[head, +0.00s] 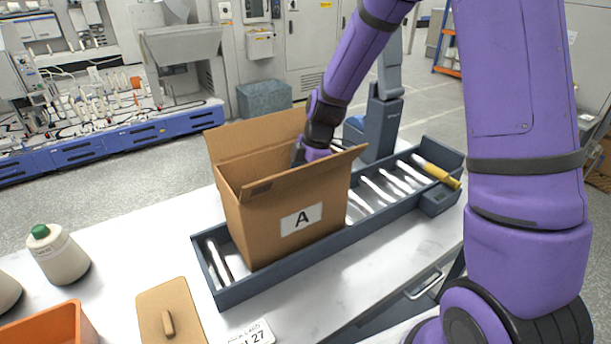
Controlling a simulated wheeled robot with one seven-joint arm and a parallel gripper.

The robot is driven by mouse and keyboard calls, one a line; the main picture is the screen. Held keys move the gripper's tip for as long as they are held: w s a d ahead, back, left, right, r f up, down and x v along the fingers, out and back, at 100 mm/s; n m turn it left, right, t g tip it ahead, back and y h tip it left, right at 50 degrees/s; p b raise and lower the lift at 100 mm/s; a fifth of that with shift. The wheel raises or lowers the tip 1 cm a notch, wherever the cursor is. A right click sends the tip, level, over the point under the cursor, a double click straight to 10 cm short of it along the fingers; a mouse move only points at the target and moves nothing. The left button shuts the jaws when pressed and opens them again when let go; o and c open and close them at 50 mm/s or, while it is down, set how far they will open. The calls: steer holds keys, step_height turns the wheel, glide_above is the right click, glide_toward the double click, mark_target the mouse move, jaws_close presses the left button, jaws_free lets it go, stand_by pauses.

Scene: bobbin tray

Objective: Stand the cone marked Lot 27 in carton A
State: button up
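Carton A (287,207) is an open brown box with its flaps up and a white "A" label. It stands on the roller track. My gripper (303,154) is at the carton's open top, reaching down behind the near flap. Its fingertips and anything between them are hidden by the carton. A cream cone with a green tip (62,256) stands upright on the table at the left; the small print on it is too small to read. Another pale cone (6,292) is cut off by the left edge. A white card (249,334) reading "Lot 27" lies at the front.
The roller track (300,267) has raised dark sides and bare rollers right of the carton. A yellow-handled tool (437,172) lies at its far end. A tan board with a handle (170,312) and an orange bin (48,330) are at the front left.

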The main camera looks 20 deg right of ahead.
steer(key=v, duration=1)
steer(key=shift+r, duration=0.4)
steer(key=s+r+m+t, duration=0.1)
steer(key=s+r+m, duration=0.1)
steer(key=s+r, duration=0.1)
steer(key=s+d+r+m+h, duration=0.1)
steer(key=s+r+m, duration=0.2)
steer(key=s+r, duration=0.1)
steer(key=s+r+m+t+h, duration=0.1)
steer(key=s+r+m, duration=0.1)
steer(key=s+r, duration=0.2)
steer(key=shift+d+r+m+t, duration=0.25)
steer(key=shift+d+m+t, duration=0.05)
steer(key=shift+d+m, duration=0.1)
steer(key=s+d+r+m+t, duration=0.1)
steer(key=s+m, duration=0.4)
steer(key=s, duration=0.3)
steer(key=s+d+r+m+t+h, duration=0.1)
steer(key=s+r+m, duration=0.1)
steer(key=s+m, duration=0.3)
steer(key=shift+s+d+r+t, duration=0.3)
steer(key=shift+s+d, duration=0.1)
steer(key=shift+s, duration=1.1)
